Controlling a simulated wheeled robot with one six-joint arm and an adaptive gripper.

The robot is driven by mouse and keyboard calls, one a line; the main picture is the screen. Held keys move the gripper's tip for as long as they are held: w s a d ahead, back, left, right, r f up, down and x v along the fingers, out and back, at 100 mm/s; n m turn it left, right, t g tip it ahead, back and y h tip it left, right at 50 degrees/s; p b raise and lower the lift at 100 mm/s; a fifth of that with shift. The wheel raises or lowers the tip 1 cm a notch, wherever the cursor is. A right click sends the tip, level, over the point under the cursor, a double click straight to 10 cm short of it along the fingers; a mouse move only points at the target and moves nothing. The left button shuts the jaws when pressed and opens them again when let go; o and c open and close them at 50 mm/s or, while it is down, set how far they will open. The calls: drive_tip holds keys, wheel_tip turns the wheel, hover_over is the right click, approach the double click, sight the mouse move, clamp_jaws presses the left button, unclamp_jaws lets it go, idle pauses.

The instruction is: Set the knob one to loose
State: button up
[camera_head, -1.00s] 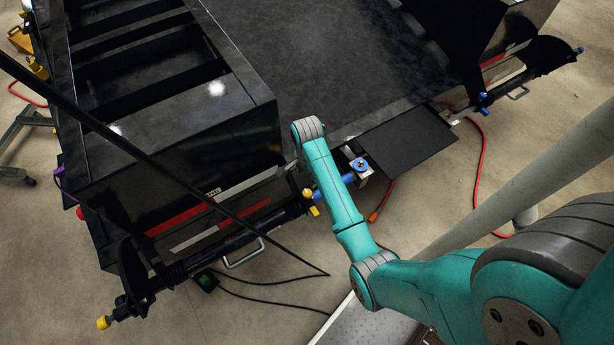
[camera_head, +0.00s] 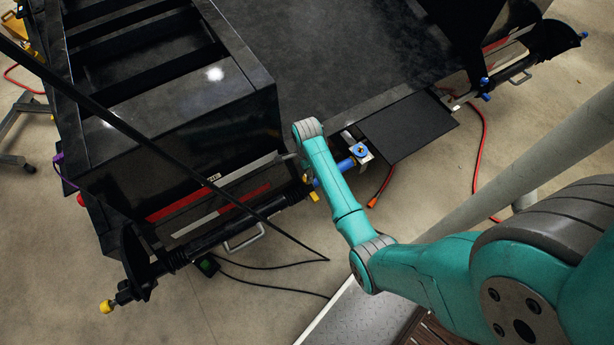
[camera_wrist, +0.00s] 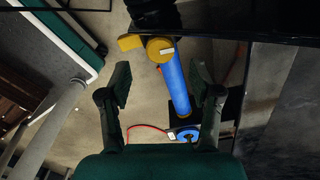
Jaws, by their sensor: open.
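A yellow knob with a white label (camera_wrist: 160,48) sits at the end of a blue cylinder (camera_wrist: 177,88) in the wrist view. A yellow lever arm (camera_wrist: 130,42) sticks out to its left. In the head view the yellow part (camera_head: 312,196) shows just below my arm, beside the trailer's rear bar. I cannot read which knob is number one. My gripper (camera_wrist: 162,84) is open and empty. Its fingers stand to either side of the blue cylinder in the picture, apparently apart from it. The fingers are hidden in the head view.
A blue knob on a metal bracket (camera_head: 360,150) is right of my arm. The black trailer (camera_head: 180,120) fills the upper left, with a flat black plate (camera_head: 408,127) at its edge. Another yellow knob (camera_head: 106,306) ends the bar. Cables lie on the floor.

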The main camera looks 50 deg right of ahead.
drive_tip(key=shift+f, duration=2.6)
drive_tip(key=c, duration=1.1)
